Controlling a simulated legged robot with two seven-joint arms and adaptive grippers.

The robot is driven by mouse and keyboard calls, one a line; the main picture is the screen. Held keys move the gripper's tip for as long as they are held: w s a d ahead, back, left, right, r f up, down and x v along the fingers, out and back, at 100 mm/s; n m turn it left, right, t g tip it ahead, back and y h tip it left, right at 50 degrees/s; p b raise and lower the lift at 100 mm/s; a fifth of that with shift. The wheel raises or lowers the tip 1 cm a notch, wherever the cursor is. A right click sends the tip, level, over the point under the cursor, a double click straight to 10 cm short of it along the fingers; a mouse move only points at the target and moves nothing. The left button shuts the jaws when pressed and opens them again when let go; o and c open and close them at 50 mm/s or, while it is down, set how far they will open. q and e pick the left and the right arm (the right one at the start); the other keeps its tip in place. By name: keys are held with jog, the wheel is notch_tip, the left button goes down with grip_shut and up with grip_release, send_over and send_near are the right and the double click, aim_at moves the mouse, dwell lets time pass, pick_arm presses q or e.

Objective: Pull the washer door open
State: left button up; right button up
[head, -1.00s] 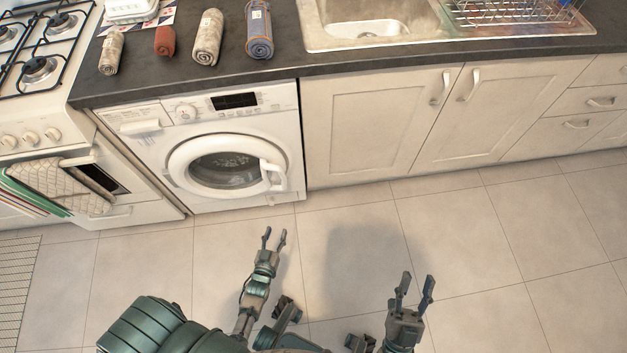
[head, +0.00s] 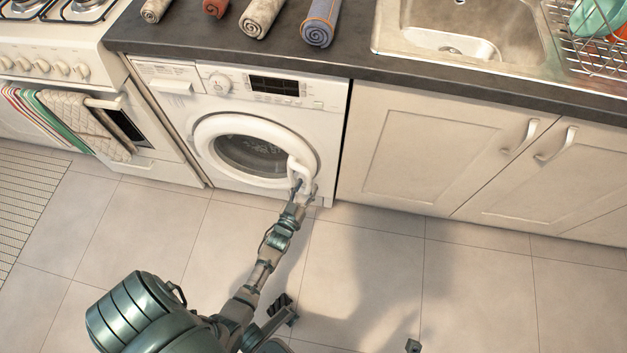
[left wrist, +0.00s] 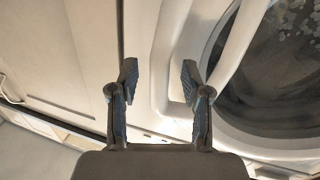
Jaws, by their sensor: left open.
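The white washer (head: 180,105) stands under the counter with its round door (head: 205,140) shut. The door's white handle (head: 296,166) is on the right side of the ring. My left gripper (head: 302,186) is at the handle's lower part, its fingers spread. In the left wrist view, my left gripper (left wrist: 160,82) is open, with the pale handle (left wrist: 170,50) between and beyond its fingertips; I cannot tell whether they touch it. Only a small tip of my right gripper (head: 413,346) shows at the bottom edge; the rest is out of frame.
A cooker (head: 60,65) with hanging towels (head: 75,122) is left of the washer, cupboards (head: 430,150) are to the right. Rolled towels (head: 321,22) lie on the counter (head: 365,58). The tiled floor (head: 360,280) in front is clear.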

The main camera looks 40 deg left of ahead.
pick_arm(q)
jog(key=shift+x, duration=1.05)
jog(key=shift+w+a, duration=0.1)
jog(key=shift+w, duration=0.2)
grip_shut()
jog(key=shift+s, duration=0.1)
